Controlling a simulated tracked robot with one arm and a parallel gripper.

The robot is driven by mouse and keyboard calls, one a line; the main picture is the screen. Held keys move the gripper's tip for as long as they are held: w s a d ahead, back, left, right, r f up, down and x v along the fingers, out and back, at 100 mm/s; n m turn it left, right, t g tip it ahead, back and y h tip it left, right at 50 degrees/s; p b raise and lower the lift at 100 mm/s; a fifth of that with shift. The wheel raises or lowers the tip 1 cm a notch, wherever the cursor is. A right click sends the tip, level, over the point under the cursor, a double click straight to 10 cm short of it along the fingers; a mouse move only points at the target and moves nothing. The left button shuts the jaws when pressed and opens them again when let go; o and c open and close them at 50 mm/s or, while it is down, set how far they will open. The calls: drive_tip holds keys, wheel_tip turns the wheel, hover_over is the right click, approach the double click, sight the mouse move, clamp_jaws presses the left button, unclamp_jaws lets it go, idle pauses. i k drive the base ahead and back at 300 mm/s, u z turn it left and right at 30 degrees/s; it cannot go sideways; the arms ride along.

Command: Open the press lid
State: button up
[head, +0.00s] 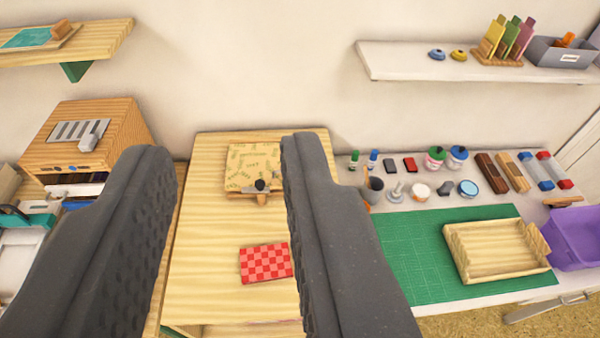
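My gripper (228,150) is open and empty, with its two dark textured fingers wide apart in the foreground. Between the fingertips, farther off, a flat wooden piece with a tan patterned top (252,163) lies on the light wood table (210,225). It looks like the press, with its lid down, though I cannot tell for sure. A small dark knob with a metal fitting (261,186) sits at its front edge. The right finger hides part of its right side. My gripper appears apart from it.
A red checkered pad (265,263) lies nearer on the same table. At right are a green mat (410,260), a wooden tray (492,225), a purple bin (580,237) and several stamps and ink bottles. A slotted wooden box (90,140) stands left. Shelves overhang both sides.

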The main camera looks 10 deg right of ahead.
sight(246, 163)
drive_tip(key=z, duration=0.05)
drive_tip(key=i, duration=1)
drive_tip(key=z, duration=0.05)
